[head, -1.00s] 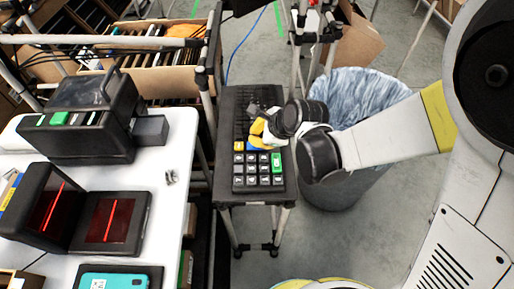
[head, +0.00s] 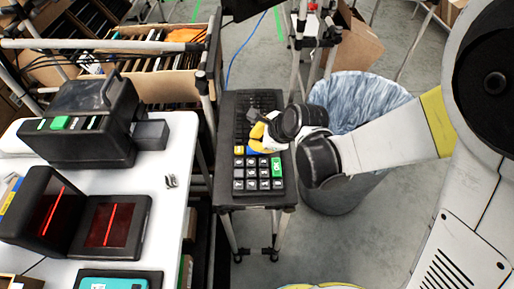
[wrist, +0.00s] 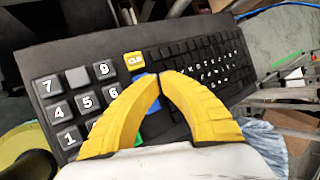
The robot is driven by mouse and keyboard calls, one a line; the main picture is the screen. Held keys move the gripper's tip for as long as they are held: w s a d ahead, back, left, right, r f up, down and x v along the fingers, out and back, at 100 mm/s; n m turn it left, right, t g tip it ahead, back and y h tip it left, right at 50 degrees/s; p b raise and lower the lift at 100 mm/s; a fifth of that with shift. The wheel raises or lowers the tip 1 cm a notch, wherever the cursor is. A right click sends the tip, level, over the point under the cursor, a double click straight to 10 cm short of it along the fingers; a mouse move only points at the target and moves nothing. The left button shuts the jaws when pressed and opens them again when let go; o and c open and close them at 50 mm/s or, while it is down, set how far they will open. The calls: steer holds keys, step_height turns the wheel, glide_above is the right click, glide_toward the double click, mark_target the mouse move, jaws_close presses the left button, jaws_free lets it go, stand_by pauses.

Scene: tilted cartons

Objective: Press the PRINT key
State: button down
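A black keyboard (head: 228,202) lies on a narrow dark stand. It has a numeric keypad, a letter-key block, a yellow key (wrist: 134,59), a blue key (wrist: 145,83) and a green key (head: 277,167). The yellow key seems to read CLR; no PRINT label is readable. My gripper (wrist: 159,75) has yellow fingers whose tips meet, with nothing held. In the wrist view the tips are over the blue key and the edge of the letter block. The fingers partly hide the blue and green keys. I cannot tell whether the tips touch the keyboard. In the head view my gripper (head: 257,131) is above the keyboard's middle.
A white table (head: 172,215) to the left holds a black printer-like device (head: 85,140), a scanner with red lines (head: 110,222) and a teal handheld device (head: 113,284). A lined bin (head: 365,100) stands right of the keyboard. A carton (head: 160,98) of files is behind.

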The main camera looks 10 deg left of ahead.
steer(key=shift+f, duration=0.15)
steer(key=shift+f+b, duration=0.3)
steer(key=shift+b, duration=0.2)
steer(key=shift+f+b, duration=0.4)
stand_by(0.6)
steer(key=shift+r, duration=0.15)
steer(key=shift+r+p, duration=0.6)
steer(key=shift+r, duration=0.2)
steer(key=shift+r+p, duration=1.9)
steer(key=shift+r, duration=0.5)
steer(key=shift+d, duration=0.1)
